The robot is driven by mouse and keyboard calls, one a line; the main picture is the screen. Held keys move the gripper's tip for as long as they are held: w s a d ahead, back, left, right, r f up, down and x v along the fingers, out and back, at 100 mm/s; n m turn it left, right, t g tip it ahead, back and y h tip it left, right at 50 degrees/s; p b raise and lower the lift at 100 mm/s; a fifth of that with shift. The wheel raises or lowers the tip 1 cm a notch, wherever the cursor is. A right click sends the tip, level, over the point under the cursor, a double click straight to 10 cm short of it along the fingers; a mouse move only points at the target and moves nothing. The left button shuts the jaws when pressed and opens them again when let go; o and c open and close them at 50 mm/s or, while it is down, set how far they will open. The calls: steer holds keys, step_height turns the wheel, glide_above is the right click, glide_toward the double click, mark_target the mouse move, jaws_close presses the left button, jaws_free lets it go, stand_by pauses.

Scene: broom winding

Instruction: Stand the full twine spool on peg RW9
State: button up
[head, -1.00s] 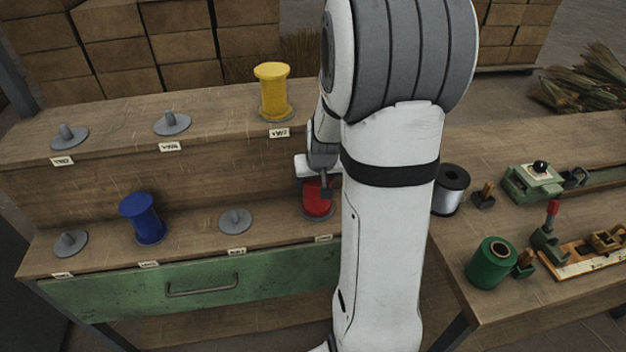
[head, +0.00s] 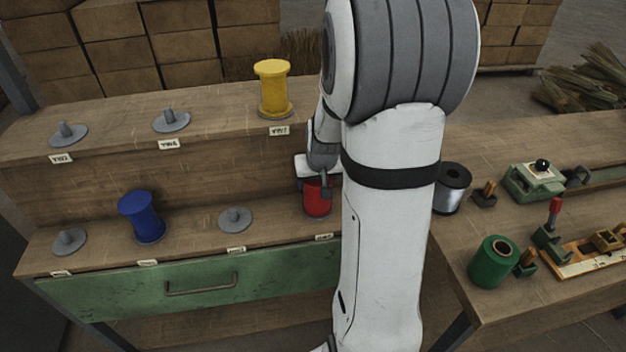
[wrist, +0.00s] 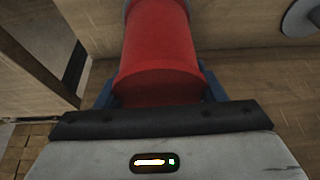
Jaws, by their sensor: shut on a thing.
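A red spool (head: 316,200) is at the right end of the lower shelf, partly hidden behind my arm. My gripper (head: 325,186) is shut on it. In the wrist view, the red spool (wrist: 158,55) fills the space between the two blue fingers of my gripper (wrist: 159,92). Its lower end is near the shelf; I cannot tell whether it touches. Bare grey pegs stand on the lower shelf at the left (head: 69,241) and middle (head: 235,219), and two more on the upper shelf (head: 68,134) (head: 171,121). The peg labels are too small to read surely.
A blue spool (head: 142,217) leans on the lower shelf, between bare pegs. A yellow spool (head: 273,89) stands on the upper shelf.

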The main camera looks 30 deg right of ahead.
steer(key=shift+f, duration=0.25)
steer(key=o, duration=0.9)
steer(key=shift+c, duration=0.2)
steer(key=shift+p+v, duration=3.15)
steer(key=shift+v, duration=2.45)
steer(key=shift+s, duration=0.1)
steer(key=shift+f, duration=0.1)
steer(key=s+a+r+n, duration=0.1)
steer(key=s+a+r, duration=0.3)
steer(key=s+a, duration=0.3)
steer(key=s+a+r+n+g+y, duration=0.1)
steer(key=s+a+r+n, duration=0.1)
steer(key=s+a+r, duration=0.2)
steer(key=s+a, duration=0.3)
steer(key=s, duration=0.1)
steer(key=shift+g, duration=0.3)
